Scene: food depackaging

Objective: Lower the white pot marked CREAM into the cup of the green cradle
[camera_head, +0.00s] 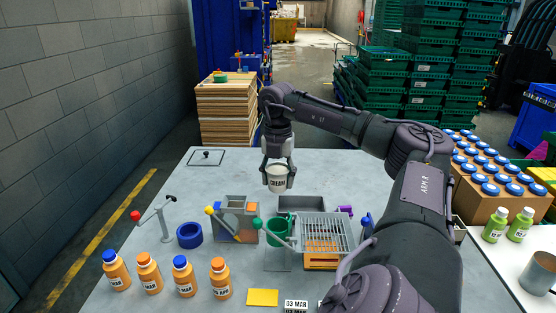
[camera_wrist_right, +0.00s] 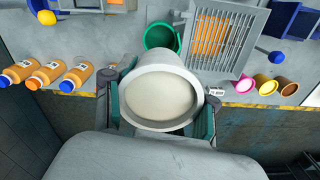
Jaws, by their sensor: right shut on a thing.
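The white pot marked CREAM (camera_head: 278,180) is held upright by my right gripper (camera_head: 277,178), whose fingers close on its two sides. In the right wrist view the pot (camera_wrist_right: 160,100) shows from above, open, with pale cream inside, between the fingers of the right gripper (camera_wrist_right: 158,100). The green cradle (camera_head: 279,232) stands on the table, nearer to the head camera than the pot. Its round cup (camera_wrist_right: 160,37) shows just beyond the pot's rim in the wrist view, partly hidden by it. The pot is in the air, apart from the cradle. My left gripper is not in view.
A wire grate (camera_head: 325,233) stands right of the cradle. A grey box with coloured levers (camera_head: 236,215) and a blue ring (camera_head: 190,235) are left of it. Several orange bottles (camera_head: 184,276) line the front left. The table's back left is mostly clear.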

